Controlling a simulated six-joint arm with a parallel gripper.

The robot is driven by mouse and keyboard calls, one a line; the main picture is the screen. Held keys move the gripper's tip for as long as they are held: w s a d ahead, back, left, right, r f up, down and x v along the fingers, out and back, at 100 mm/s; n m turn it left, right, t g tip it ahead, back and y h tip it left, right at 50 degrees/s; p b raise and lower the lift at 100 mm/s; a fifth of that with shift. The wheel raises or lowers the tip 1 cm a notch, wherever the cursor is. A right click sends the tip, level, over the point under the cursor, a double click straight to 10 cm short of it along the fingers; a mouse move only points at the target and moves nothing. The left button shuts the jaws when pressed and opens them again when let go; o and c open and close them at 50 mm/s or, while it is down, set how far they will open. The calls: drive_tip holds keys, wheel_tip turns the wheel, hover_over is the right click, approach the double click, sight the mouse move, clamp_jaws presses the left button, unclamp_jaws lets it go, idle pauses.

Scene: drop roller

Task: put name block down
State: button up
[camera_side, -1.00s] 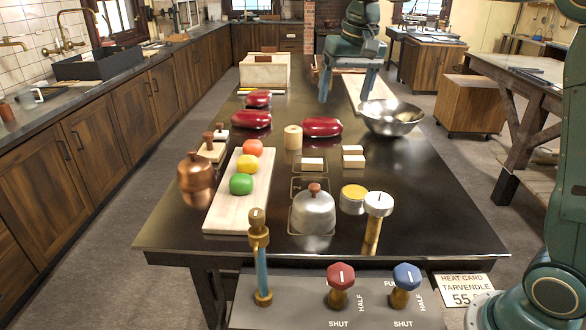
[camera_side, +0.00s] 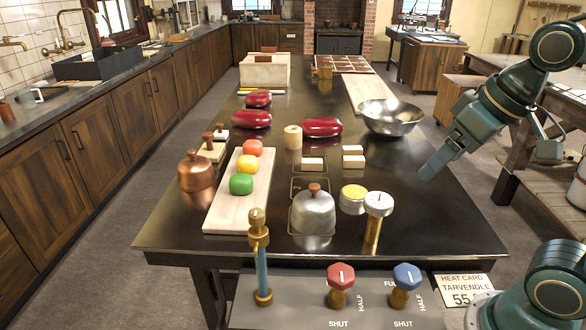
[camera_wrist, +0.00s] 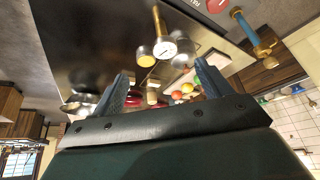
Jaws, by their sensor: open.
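My gripper (camera_side: 430,172) hangs over the right edge of the dark table, to the right of the blocks and apart from them. In the wrist view its two fingers stand wide apart, and the open gripper (camera_wrist: 161,70) has nothing between them but the distant table. A small pale-topped wooden block (camera_side: 312,164) lies mid-table. Two similar blocks lie to its right, a rear one (camera_side: 353,150) and a front one (camera_side: 353,161). I cannot read any name on them, nor tell which is the name block.
A steel bowl (camera_side: 391,117) stands behind the blocks on the right. The table's right front is clear.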

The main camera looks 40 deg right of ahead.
drive_tip(key=shift+s+a+f+n, duration=0.1)
drive_tip(key=shift+s+f+n, duration=0.05)
drive_tip(key=shift+s+f, duration=0.6)
drive_tip(key=shift+s+a+f+n, duration=0.15)
drive_tip(key=shift+s+f, duration=0.35)
drive_tip(key=shift+s, duration=0.3)
drive_tip(key=shift+d, duration=0.1)
